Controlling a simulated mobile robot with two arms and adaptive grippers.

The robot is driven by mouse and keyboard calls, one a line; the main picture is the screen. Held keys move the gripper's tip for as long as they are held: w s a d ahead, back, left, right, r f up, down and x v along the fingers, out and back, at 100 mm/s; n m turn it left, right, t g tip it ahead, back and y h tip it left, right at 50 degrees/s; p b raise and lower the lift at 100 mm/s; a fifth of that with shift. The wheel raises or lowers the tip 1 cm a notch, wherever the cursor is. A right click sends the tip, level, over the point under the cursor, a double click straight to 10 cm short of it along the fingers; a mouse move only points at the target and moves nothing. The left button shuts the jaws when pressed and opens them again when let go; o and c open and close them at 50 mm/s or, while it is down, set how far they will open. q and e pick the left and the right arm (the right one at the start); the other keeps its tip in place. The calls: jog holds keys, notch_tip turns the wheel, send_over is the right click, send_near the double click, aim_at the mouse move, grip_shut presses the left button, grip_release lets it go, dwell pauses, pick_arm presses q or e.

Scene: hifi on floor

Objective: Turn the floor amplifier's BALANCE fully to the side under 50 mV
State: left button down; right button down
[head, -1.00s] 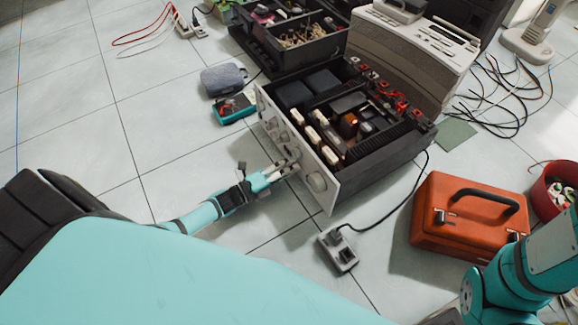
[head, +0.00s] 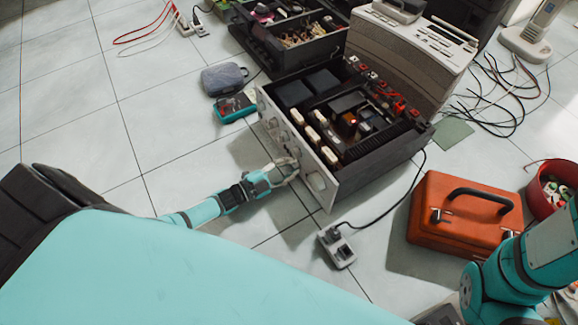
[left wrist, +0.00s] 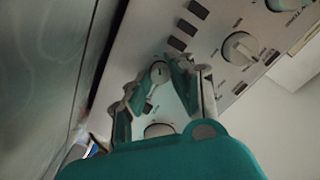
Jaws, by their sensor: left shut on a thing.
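The floor amplifier (head: 381,165) sits with its top open and its pale front panel (head: 322,182) facing lower left. My left gripper (head: 286,170) is at the lower middle of that panel. In the left wrist view its fingers (left wrist: 180,72) are shut on a small knob (left wrist: 158,72), partly hidden by the fingers. The panel lettering is too small to read, so I cannot confirm that this is BALANCE. A larger knob (left wrist: 238,47) shows to the right. The teal meter (head: 233,108) lies left of the amplifier; its reading is illegible. My right gripper is not visible.
An orange toolbox (head: 465,222) stands right of the amplifier. A power strip (head: 337,248) with a cord lies in front of it. A black tray of parts (head: 292,40) and loose cables (head: 497,95) lie behind.

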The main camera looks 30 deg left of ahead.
pick_arm(q)
jog(key=shift+n, duration=1)
jog(key=c, duration=1.2)
grip_release()
jog(key=shift+o, duration=0.2)
jog(key=shift+s+a, duration=0.1)
jog(key=v, duration=1.2)
